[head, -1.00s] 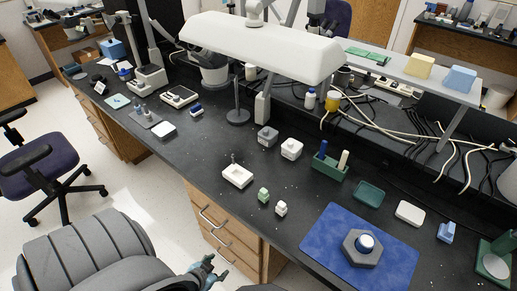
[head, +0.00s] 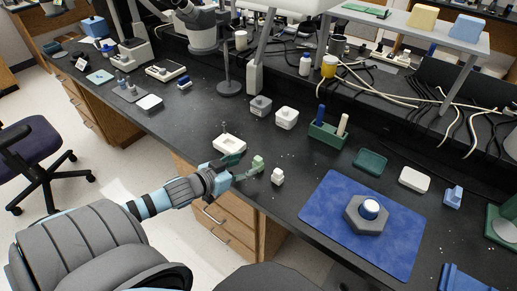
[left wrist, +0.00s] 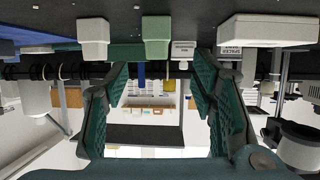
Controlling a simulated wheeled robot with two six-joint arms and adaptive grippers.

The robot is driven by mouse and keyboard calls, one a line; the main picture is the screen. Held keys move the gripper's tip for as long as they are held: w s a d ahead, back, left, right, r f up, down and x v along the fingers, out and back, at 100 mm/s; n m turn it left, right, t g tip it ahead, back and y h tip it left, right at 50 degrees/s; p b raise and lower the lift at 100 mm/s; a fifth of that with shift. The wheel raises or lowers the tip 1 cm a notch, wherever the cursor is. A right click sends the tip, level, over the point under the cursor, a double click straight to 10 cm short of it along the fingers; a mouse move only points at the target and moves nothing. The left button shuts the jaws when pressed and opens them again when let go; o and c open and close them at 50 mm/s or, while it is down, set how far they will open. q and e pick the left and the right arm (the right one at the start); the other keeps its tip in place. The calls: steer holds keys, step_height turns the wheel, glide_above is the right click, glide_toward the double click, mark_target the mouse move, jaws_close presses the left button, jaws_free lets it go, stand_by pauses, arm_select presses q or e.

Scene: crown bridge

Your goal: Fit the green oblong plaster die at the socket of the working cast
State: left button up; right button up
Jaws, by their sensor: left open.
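The green plaster die (head: 257,163) stands on the black bench; in the left wrist view it shows upside down (left wrist: 156,38) at the top. My left gripper (head: 243,168) is open and low beside the die, at its left. In the wrist view the die lies between the lines of the two fingers (left wrist: 160,78), seemingly beyond their tips and not gripped. A white block with a recess (head: 229,145), which looks like the working cast, sits just behind the gripper; a white block also shows in the wrist view (left wrist: 268,30). My right gripper is not in view.
A small white die (head: 277,176) stands close to the right of the green one. Grey (head: 260,106) and white (head: 287,117) blocks stand behind. A blue mat (head: 322,222) with a grey hexagonal stand (head: 366,216) lies at right. A green holder (head: 328,133) stands at the back.

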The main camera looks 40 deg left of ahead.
mark_target(256, 161)
arm_select(q)
steer(key=shift+b+x, duration=0.65)
steer(key=shift+x, duration=0.6)
steer(key=b+x, duration=0.4)
steer(key=x, duration=0.1)
steer(key=shift+d, duration=0.2)
steer(key=shift+r, duration=0.1)
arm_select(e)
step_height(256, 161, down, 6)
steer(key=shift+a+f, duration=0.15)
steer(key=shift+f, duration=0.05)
arm_select(q)
jaws_close()
